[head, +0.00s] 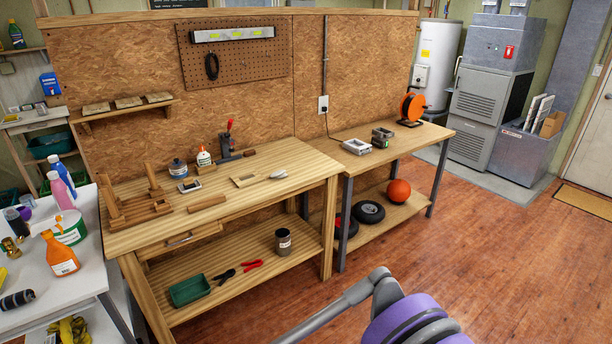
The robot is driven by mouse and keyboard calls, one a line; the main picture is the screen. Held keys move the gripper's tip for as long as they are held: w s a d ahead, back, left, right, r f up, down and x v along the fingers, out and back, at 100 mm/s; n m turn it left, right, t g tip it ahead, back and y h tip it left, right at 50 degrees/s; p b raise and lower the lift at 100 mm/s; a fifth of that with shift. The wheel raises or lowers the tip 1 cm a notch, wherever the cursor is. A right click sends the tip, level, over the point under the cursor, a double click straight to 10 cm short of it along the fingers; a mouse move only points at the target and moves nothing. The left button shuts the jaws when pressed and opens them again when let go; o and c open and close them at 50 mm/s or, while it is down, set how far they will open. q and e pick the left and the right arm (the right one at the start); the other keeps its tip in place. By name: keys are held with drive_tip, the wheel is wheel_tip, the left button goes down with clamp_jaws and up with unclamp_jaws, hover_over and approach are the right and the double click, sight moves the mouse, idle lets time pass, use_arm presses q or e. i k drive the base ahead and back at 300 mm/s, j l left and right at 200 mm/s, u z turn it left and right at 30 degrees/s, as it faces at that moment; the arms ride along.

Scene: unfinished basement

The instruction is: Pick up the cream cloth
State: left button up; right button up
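I cannot make out a cream cloth for certain in the head view. A small pale item (279,174) lies at the right end of the wooden workbench top (225,204), but it is too small to tell what it is. A bunched yellow cloth-like thing (72,330) lies low under the white table at the left. Neither of my grippers shows in this view.
The workbench holds a glue bottle (203,156), a wooden peg rack (130,205) and small tools. A second bench (408,141) carries an orange reel (412,107). The white table (78,285) holds bottles. Wooden floor (510,265) lies open at the right.

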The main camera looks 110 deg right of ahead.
sight(280, 174)
drive_tip(key=k+z, duration=0.1)
drive_tip(key=z, duration=3.5)
drive_tip(key=i+l+u, duration=0.35)
drive_tip(key=i+l, duration=0.2)
drive_tip(key=i, duration=0.45)
drive_tip(key=i+l+u, duration=0.3)
drive_tip(key=i+l, duration=0.55)
drive_tip(key=i+l+u, duration=0.35)
drive_tip(key=i+l, duration=0.6)
drive_tip(key=l, duration=0.1)
